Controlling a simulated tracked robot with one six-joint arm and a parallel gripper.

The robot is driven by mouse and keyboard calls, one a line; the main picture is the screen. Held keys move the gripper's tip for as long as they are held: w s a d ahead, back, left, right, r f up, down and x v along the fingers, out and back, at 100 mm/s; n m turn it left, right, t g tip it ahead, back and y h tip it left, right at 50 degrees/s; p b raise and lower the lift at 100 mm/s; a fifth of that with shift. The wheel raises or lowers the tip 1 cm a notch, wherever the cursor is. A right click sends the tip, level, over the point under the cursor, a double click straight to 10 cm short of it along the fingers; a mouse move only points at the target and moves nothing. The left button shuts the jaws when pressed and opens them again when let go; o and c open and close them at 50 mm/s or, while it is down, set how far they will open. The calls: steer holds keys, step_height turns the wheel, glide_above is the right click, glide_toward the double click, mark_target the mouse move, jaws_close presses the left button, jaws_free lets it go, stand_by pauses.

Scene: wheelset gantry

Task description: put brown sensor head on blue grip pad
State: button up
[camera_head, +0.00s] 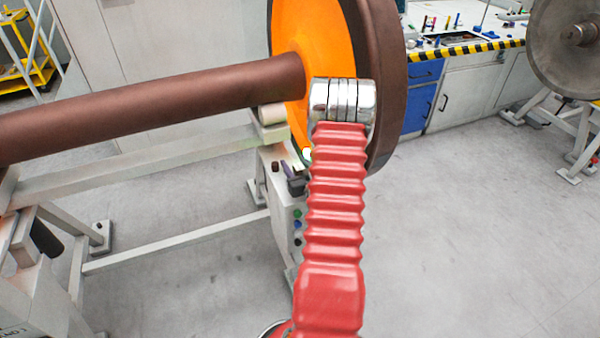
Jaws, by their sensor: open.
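A small brown piece (276,167), which may be the brown sensor head, shows on the pale stand under the wheel. A small blue spot (297,225) lies lower on that stand, beside my arm. It is too small to tell whether it is the blue grip pad. My red ribbed arm rises from the bottom centre to a chrome joint in front of the wheel. My gripper's fingers are not visible. The arm covers the right part of the stand and whatever lies behind it.
A brown axle (150,105) crosses the left half into a large orange-faced wheel (385,80). Pale frame beams (150,163) run below it. The right floor is clear.

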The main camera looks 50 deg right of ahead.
steer(key=shift+c, duration=0.2)
jaws_close()
stand_by(0.5)
steer(key=shift+r, duration=0.15)
step_height(320, 180, up, 10)
stand_by(0.7)
stand_by(0.4)
